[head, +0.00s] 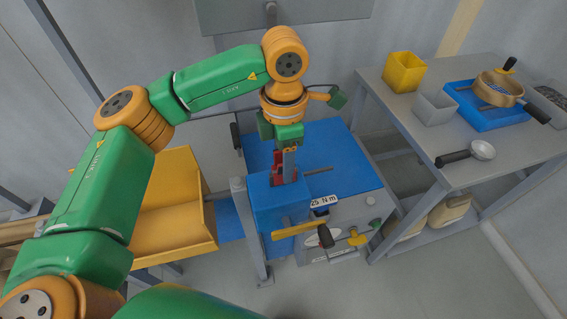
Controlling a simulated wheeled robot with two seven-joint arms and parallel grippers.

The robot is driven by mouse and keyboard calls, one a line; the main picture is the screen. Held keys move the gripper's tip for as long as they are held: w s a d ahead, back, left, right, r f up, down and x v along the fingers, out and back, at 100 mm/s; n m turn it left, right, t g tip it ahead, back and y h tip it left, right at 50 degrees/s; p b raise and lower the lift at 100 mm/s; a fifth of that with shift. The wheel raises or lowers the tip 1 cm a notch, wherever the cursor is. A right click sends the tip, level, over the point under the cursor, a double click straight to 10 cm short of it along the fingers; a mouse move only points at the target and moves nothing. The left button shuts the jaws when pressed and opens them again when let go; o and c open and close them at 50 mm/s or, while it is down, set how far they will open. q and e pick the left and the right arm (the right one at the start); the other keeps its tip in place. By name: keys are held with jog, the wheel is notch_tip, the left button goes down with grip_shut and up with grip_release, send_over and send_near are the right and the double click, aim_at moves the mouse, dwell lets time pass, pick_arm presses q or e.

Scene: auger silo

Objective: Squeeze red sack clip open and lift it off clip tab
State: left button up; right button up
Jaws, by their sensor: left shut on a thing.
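The red sack clip (278,168) is at the top of the blue box-shaped housing, in the middle of the head view. My left gripper (288,150) reaches down over it from above and is shut on the clip. A grey upright piece (290,167) stands close beside the red; I cannot tell whether it is the clip tab. The fingers and wrist hide part of the clip, so whether it is squeezed open or clear of the tab cannot be told. My right gripper is out of view.
The blue machine (335,150) has a "25 N m" label and a dark-knobbed handle (325,236) in front. A yellow bin (165,235) stands left. The grey table (400,108) at right holds a yellow box (404,72), a grey box (435,106), a blue tray (490,120) with a sieve and a scoop (481,150).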

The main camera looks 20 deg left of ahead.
pick_arm(q)
jog(key=shift+c, duration=0.8)
jog(key=shift+w, duration=0.1)
jog(key=c, duration=0.3)
jog(key=shift+r+p, duration=2.4)
jog(key=shift+r, duration=0.75)
jog(key=shift+c, duration=0.2)
jog(key=shift+s+f, duration=0.1)
jog(key=shift+s, duration=0.1)
